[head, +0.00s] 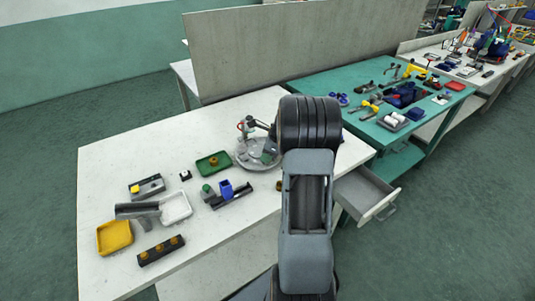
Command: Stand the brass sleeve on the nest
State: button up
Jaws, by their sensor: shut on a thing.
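I cannot tell which piece is the brass sleeve. A small brass-coloured piece (279,185) shows just left of my arm, partly hidden by it. Another brass-coloured piece (213,160) is in a green tray (203,170). Several brass-coloured pieces (173,241) sit in a row on a dark block (149,260) at the front left. I cannot pick out the nest for sure; a round grey plate (243,161) with a small grey fixture and a green part stands left of my arm's elbow. My gripper is hidden behind my own arm.
The white table (105,185) also holds a yellow tray (106,249), a white tray (186,217), a grey block with a yellow piece and a blue cup (226,190). An open drawer (388,194) juts out at the right. A green table (310,85) stands behind.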

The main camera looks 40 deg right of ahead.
jog(key=shift+f, duration=0.1)
dwell(0.7)
jog(key=o, duration=1)
jog(key=shift+o, duration=0.5)
jog(key=o, duration=0.5)
jog(key=shift+c, duration=0.2)
notch_tip(320, 180, up, 7)
jog(key=p, duration=0.6)
jog(key=shift+p, duration=0.35)
